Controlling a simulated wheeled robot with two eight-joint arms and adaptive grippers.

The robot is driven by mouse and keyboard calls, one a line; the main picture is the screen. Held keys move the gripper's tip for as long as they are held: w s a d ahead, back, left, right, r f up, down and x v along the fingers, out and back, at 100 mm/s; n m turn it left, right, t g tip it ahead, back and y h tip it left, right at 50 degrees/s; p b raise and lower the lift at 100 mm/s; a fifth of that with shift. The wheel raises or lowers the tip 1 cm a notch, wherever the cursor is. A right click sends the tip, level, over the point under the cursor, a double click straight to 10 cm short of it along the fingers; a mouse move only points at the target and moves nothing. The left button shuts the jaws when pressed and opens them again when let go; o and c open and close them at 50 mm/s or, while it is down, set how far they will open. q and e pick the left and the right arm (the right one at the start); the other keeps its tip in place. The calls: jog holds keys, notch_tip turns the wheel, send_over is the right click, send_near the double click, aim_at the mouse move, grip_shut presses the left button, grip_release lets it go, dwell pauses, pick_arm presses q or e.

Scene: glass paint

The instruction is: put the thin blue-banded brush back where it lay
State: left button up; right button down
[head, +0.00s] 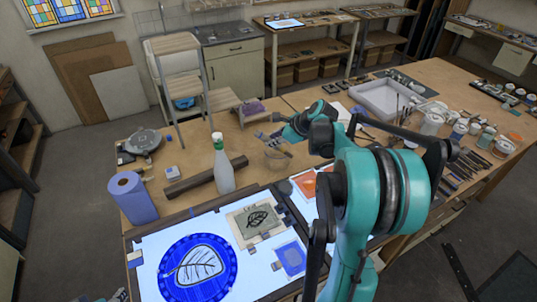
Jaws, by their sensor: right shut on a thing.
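My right gripper (266,137) reaches over the workbench (190,150) from the right, its fingers pointing left. It is shut on a slim thing just above and behind a small bowl (277,159). This fits the thin brush, but its blue band is too small to make out. Brushes and tools (462,168) lie on the bench's right side, partly behind my arm. I cannot tell which spot there is the brush's own. A bit of what seems my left gripper (110,296) shows at the bottom left edge; its fingers cannot be made out.
A white and green bottle (222,168) stands left of the bowl, beside a dark bar (206,177) and a blue roll (133,198). A lit panel (217,232) with a blue round leaf piece (197,268) lies in front. Jars (432,122) and a white tray (385,100) stand at right.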

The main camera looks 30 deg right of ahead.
jog(key=shift+r+n+g+h+p, duration=0.15)
jog(key=shift+n+g+p, duration=0.05)
jog(key=shift+g+p, duration=0.35)
jog(key=shift+r+n+g+h+p, duration=0.1)
jog(key=shift+n+g+h+p, duration=0.1)
jog(key=shift+g+p, duration=0.35)
jog(key=shift+g, duration=0.7)
jog(key=shift+w+f+n+g+h+p, duration=0.15)
jog(key=shift+f+n+g+h+p, duration=0.2)
jog(key=shift+g, duration=0.25)
jog(key=shift+r+n+g+h+p, duration=0.25)
jog(key=shift+g+p, duration=0.25)
jog(key=shift+g, duration=0.6)
jog(key=shift+f+g+h, duration=0.15)
jog(key=shift+g+h, duration=0.1)
jog(key=shift+g, duration=0.15)
jog(key=shift+f, duration=0.1)
jog(key=shift+s, duration=0.25)
